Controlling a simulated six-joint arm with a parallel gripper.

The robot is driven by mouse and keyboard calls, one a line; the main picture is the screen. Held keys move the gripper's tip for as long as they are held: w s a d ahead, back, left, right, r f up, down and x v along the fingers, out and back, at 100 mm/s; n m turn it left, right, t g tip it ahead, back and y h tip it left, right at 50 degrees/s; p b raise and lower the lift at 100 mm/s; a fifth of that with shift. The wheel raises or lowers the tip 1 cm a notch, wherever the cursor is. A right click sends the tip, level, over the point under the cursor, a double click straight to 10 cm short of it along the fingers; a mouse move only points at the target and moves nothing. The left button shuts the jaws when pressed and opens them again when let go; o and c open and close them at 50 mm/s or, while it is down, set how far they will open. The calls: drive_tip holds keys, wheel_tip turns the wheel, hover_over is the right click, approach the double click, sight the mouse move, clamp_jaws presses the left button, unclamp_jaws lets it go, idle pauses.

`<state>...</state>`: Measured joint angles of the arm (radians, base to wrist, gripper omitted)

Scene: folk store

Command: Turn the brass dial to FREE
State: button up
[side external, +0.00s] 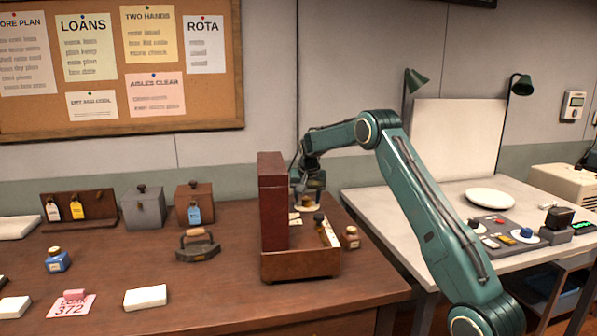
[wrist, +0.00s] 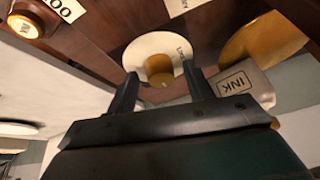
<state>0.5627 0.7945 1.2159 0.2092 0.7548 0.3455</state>
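The brass dial (wrist: 159,66) sits on a round white plate (wrist: 145,46) in the wrist view. A few letters at the plate's right edge are too small to read, and I cannot tell which setting the dial points to. My gripper (wrist: 158,75) is open, with one finger to each side of the dial's near edge; I cannot tell whether either touches it. In the side external view my gripper (side external: 309,188) points down behind the wooden box (side external: 300,266), over a small brass-coloured round part (side external: 306,204) that is partly hidden.
The box's tall raised panel (side external: 272,200) stands left of my gripper. A bottle labelled INK (wrist: 240,82) lies close right of my fingers in the wrist view. A flat iron (side external: 198,246) is left of the box. The white table (side external: 400,200) is at right.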

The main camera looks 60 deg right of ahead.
drive_tip(key=v, duration=1.4)
idle(0.4)
drive_tip(key=s+a+r+n+t+y, duration=0.1)
drive_tip(key=s+a+r+n, duration=0.2)
drive_tip(key=s+a, duration=0.7)
drive_tip(key=s+a+r+n+t+y, duration=0.15)
drive_tip(key=s+a+r+n, duration=0.35)
drive_tip(key=a, duration=0.9)
drive_tip(key=s+a+f+n, duration=0.1)
drive_tip(key=s+a+f, duration=0.1)
drive_tip(key=s, duration=0.3)
drive_tip(key=s+a+f+n+y, duration=0.1)
drive_tip(key=s+a+f+n, duration=0.1)
drive_tip(key=s+a, duration=0.2)
drive_tip(key=s+a+f+n, duration=0.1)
drive_tip(key=s+a+f, duration=0.2)
drive_tip(key=s, duration=0.4)
drive_tip(key=shift+s+a, duration=0.3)
drive_tip(key=shift+a, duration=0.05)
